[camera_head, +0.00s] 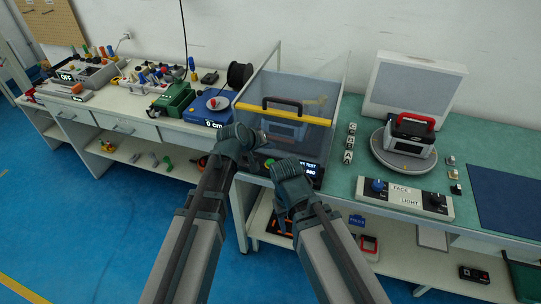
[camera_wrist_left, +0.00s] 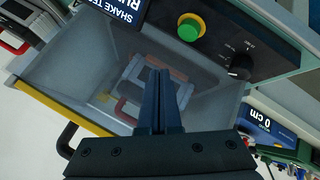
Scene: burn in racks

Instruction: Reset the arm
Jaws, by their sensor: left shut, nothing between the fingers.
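My left arm comes in from the left in the head view, and its gripper (camera_head: 258,138) is in front of the clear-walled box (camera_head: 302,92). In the left wrist view the two dark fingers of the left gripper (camera_wrist_left: 161,100) are together with nothing between them. A device with a red handle (camera_wrist_left: 128,108) shows inside the box behind the fingers. My right arm's end (camera_head: 291,172) is lower and to the right, in front of the bench edge; its fingers are hidden, so its opening does not show.
The box has a yellow-edged front with a black handle (camera_head: 282,102). A green button (camera_wrist_left: 190,29) and a black knob (camera_wrist_left: 240,66) are on its panel. A red-handled device (camera_head: 408,137) stands on a grey turntable (camera_head: 385,163) at right. A control box (camera_head: 404,198) sits near the bench edge.

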